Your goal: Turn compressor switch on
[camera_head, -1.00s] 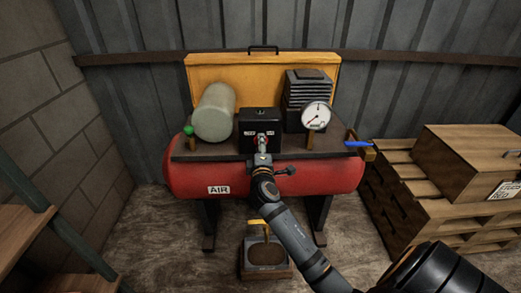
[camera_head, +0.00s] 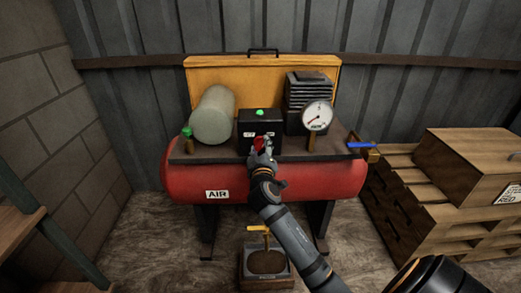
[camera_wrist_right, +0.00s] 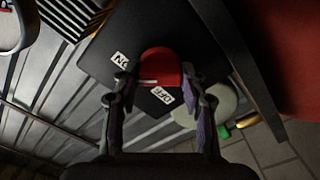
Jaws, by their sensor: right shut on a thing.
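The compressor is a red tank (camera_head: 330,182) marked AIR with a black switch box (camera_head: 247,122) on its top plate. A green lamp (camera_head: 260,112) shows on top of the box. My right gripper (camera_head: 263,149) is at the front of the box, shut on the red switch knob (camera_head: 257,143). In the right wrist view the red knob (camera_wrist_right: 160,65) sits between the two fingers (camera_wrist_right: 160,98). An ON label (camera_wrist_right: 122,60) and an OFF label (camera_wrist_right: 162,95) show beside it. The knob is partly covered in the head view. My left gripper is not in view.
A pale cylinder (camera_head: 212,117), a finned block (camera_head: 308,92) and a round gauge (camera_head: 317,115) stand around the box. A blue-handled valve (camera_head: 360,145) is at the tank's right end. Wooden pallets (camera_head: 420,215) stand at right, shelves (camera_head: 22,225) at left.

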